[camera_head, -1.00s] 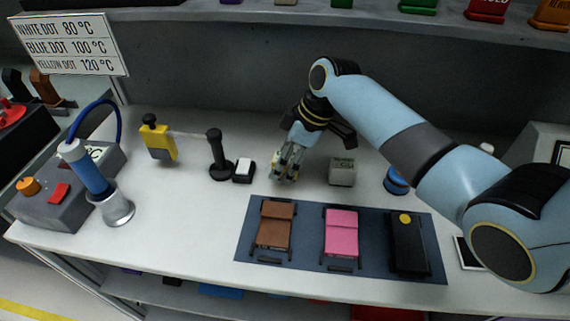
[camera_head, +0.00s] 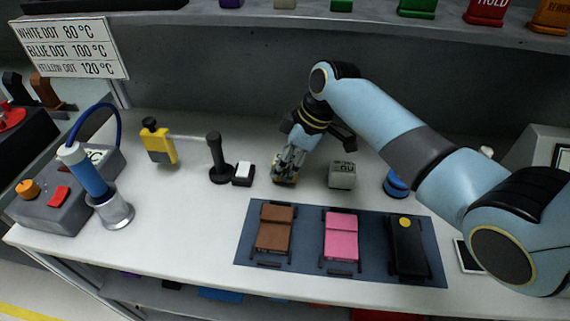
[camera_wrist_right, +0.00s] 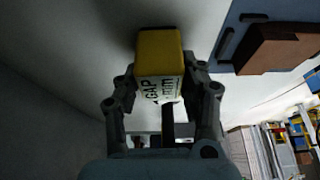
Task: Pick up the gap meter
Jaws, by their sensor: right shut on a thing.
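The gap meter (camera_wrist_right: 160,58) is a small yellow block with a white face lettered "GAP" and "mm", seen in the right wrist view. My right gripper (camera_wrist_right: 162,88) is shut on it, one finger on each side. In the head view my right gripper (camera_head: 287,171) points down at the table, behind the dark mat and left of a small grey box; only a little yellow of the gap meter (camera_head: 284,182) shows there, partly hidden by the fingers. I cannot tell whether the meter touches the table. My left gripper is not in view.
A dark blue mat (camera_head: 340,268) holds brown, pink and black modules. The grey box (camera_head: 342,175) stands just right of the gripper. A black stand (camera_head: 217,160) and a small black-and-white block (camera_head: 243,173) are to its left. A soldering station (camera_head: 60,195) stands far left.

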